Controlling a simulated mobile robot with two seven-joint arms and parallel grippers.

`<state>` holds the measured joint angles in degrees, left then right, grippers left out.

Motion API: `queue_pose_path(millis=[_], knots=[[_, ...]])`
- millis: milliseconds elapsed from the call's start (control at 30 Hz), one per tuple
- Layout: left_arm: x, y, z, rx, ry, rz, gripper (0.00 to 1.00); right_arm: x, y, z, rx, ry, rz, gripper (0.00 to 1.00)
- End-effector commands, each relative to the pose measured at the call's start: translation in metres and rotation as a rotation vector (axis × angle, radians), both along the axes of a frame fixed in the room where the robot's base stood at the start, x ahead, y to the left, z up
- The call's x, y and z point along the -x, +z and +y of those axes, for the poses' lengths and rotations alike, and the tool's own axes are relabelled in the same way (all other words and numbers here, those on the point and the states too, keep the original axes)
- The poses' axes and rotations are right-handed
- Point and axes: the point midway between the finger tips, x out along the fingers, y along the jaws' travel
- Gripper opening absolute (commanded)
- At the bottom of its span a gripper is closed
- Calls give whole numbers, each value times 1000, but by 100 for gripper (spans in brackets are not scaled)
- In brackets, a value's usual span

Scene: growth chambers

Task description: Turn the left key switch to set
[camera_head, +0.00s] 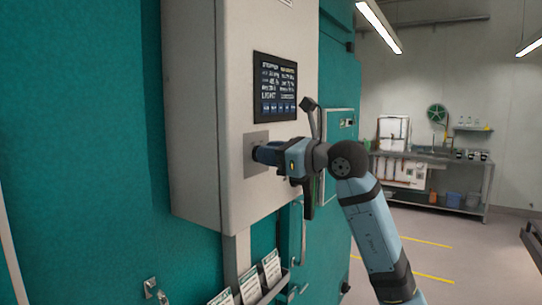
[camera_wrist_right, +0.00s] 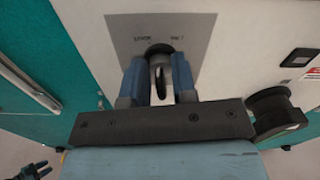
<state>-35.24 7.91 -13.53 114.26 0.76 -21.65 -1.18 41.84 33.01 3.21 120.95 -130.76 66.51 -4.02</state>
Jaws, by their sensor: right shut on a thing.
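The key switch sits on a square grey plate (camera_head: 250,165) low on the front of the pale control box, below the display. In the right wrist view the plate (camera_wrist_right: 125,32) has two small labels over a dark round switch; the right one looks like "SET", the left like "LOCK". My right gripper (camera_head: 258,154) reaches the switch from the right. Its blue fingers are shut on the key (camera_wrist_right: 160,76), whose thin dark edge shows between them. The fingers hide most of the key, so its exact angle is unclear. A small part of my left gripper (camera_wrist_right: 38,170) shows at the lower left of the wrist view.
The control box (camera_head: 195,110) stands out from a teal chamber wall (camera_head: 80,150). A lit display (camera_head: 275,88) is above the switch. Leaflet holders (camera_head: 248,285) and a chamber handle (camera_head: 302,235) lie below. Open floor and a sink bench (camera_head: 430,200) are at the right.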

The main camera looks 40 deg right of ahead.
Motion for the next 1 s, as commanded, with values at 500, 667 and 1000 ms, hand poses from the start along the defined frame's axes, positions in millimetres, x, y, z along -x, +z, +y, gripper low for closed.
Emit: queue_pose_path(millis=[500,667,1000], knots=[[0,-2,0,-1,-1,-1,43,-1,1,-3,-431,0,175,2],[-1,-1,1,-1,0,-1,43,-1,1,-4,-528,-1,215,2],[0,0,1,-3,1,0,43,-1,1,-5,-643,-2,261,2]])
